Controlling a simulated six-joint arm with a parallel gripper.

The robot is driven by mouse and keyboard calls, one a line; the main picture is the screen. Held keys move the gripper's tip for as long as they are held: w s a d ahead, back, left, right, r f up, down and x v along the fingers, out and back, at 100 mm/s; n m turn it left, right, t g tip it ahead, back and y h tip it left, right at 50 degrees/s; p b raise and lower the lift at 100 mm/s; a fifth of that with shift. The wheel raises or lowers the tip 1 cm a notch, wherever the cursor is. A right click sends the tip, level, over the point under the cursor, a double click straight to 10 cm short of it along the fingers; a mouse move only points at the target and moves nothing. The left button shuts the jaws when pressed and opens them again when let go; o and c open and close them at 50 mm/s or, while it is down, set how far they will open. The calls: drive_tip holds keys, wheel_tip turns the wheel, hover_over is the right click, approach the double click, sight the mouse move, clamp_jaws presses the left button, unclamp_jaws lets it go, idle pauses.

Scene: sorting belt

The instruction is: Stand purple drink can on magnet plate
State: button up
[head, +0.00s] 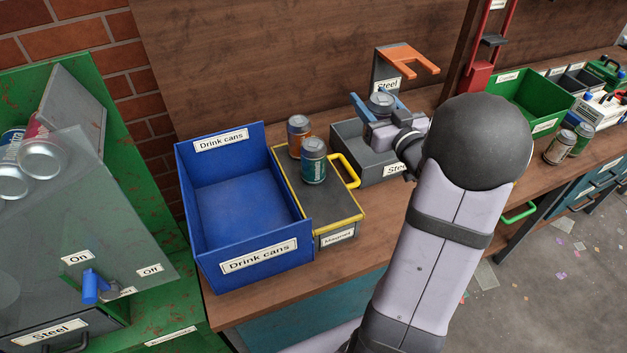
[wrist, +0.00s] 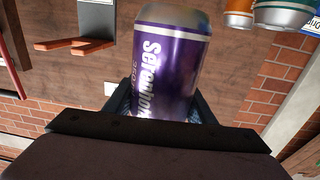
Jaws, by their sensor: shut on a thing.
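The purple drink can (wrist: 172,62) fills the middle of the wrist view, held between my gripper's two fingers. In the head view my gripper (head: 375,108) is above the grey Steel bin, and only the can's silvery top (head: 382,100) shows clearly between the blue fingers. The magnet plate (head: 335,207) is a dark flat top with a yellow edge and a yellow handle, to the left of my gripper. An orange-brown can (head: 299,137) and a teal can (head: 313,162) stand upright on its far part. The plate's near part is bare.
A blue Drink cans bin (head: 254,258), empty inside, adjoins the plate's left side. The grey Steel bin (head: 347,150) stands to its right. An orange bracket (head: 408,60) rises behind my gripper. A green machine (head: 125,250) with cans is at far left.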

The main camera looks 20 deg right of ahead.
drive_tip(key=a+r+n+g+y, duration=0.2)
drive_tip(key=a+n+y, duration=0.4)
drive_tip(key=a+y, duration=0.45)
drive_tip(key=s+a+f+n+g+y, duration=0.5)
drive_tip(key=s+a+n+g+y, duration=0.1)
drive_tip(key=a, duration=0.1)
drive_tip(key=shift+h, duration=0.25)
drive_tip(key=shift+w+d+f+p, duration=0.1)
drive_tip(key=shift+f+p, duration=0.2)
drive_tip(key=shift+f, duration=2.2)
drive_tip(key=shift+d+f+p, duration=0.1)
drive_tip(key=shift+f+p, duration=0.2)
drive_tip(key=shift+f, duration=2.2)
drive_tip(key=shift+f, duration=0.2)
drive_tip(key=o, duration=0.7)
drive_tip(key=shift+o, duration=0.2)
drive_tip(key=shift+r, duration=0.15)
